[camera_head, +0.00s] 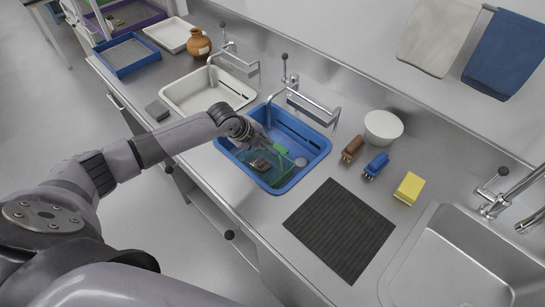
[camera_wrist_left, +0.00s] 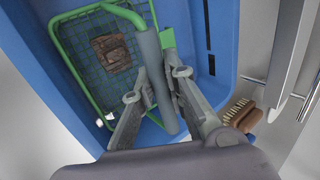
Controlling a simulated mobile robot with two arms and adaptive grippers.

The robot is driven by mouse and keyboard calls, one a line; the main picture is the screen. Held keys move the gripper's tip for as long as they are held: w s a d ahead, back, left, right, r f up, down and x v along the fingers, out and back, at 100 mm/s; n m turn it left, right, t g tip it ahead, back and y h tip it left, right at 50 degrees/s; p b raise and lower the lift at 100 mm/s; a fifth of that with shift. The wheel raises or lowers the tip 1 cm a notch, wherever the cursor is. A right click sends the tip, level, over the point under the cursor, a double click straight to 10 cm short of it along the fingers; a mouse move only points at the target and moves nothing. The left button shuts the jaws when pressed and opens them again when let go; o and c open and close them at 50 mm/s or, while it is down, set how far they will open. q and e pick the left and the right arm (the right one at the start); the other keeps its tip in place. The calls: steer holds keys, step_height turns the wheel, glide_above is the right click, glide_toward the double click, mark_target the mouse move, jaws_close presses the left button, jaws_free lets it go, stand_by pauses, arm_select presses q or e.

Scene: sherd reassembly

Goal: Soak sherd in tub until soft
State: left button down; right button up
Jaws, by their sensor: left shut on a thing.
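The brown, roughly square sherd (camera_head: 261,165) lies in a green wire basket inside the blue tub (camera_head: 318,157). In the left wrist view the sherd (camera_wrist_left: 111,53) rests on the dark mesh of the basket (camera_wrist_left: 71,66). My left gripper (camera_head: 262,139) is over the tub and shut on the basket's grey handle (camera_wrist_left: 155,75), which runs between its fingers. The tub holds teal-tinted water; I cannot tell how deep the sherd sits in it. My right gripper is not in view.
A white tub (camera_head: 170,94) stands left of the blue one, each with a tap. Right of the blue tub are a white bowl (camera_head: 383,127), brown brush (camera_head: 352,148), blue brush (camera_head: 376,165), yellow sponge (camera_head: 409,188) and dark mat (camera_head: 340,229). A steel sink lies further right.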

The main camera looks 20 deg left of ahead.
arm_select(q)
steer(key=shift+r, duration=0.2)
step_height(320, 180, up, 13)
steer(key=p, duration=1.2)
stand_by(0.5)
steer(key=shift+r, duration=0.1)
stand_by(1.6)
